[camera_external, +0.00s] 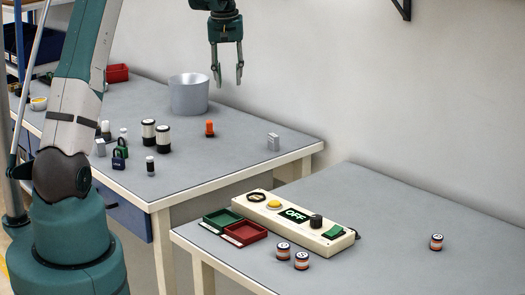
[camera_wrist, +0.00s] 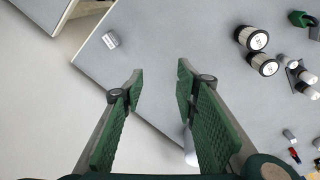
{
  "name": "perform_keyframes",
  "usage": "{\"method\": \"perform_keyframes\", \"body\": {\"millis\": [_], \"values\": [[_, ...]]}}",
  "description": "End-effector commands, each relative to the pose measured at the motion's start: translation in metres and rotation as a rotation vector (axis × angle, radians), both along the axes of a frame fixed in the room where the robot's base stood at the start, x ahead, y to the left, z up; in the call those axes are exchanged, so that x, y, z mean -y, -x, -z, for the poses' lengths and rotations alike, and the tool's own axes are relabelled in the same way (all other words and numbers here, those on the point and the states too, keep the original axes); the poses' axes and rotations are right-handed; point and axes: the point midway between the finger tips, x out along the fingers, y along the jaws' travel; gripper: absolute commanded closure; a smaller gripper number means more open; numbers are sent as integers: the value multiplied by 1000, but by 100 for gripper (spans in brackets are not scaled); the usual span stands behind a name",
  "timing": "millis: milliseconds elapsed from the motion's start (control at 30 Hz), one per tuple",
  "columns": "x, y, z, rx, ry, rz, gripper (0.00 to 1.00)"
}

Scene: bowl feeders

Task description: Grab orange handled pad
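The orange-handled pad (camera_external: 210,128) stands on the far grey table, in front of the grey bucket, with its orange handle up and a dark base below. I cannot make it out in the wrist view, where a finger may cover it. My gripper (camera_external: 228,80) is open and empty, fingers pointing down, high above the table and apart from the pad, up and to its right.
A grey bucket (camera_external: 189,95) stands behind the pad. Black-and-white filters (camera_external: 163,138), padlocks (camera_external: 119,155) and small cylinders are to its left. A grey block (camera_external: 273,142) is near the right edge. A nearer table holds a switch panel (camera_external: 320,240), trays and striped cans.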

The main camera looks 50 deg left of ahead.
Motion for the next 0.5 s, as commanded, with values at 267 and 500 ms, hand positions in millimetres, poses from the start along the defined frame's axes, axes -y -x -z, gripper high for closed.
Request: {"method": "perform_keyframes", "body": {"millis": [267, 500], "values": [[-56, -15, 40, -40, 25, -77, 70], [-101, -22, 79, -72, 46, -142, 70]]}}
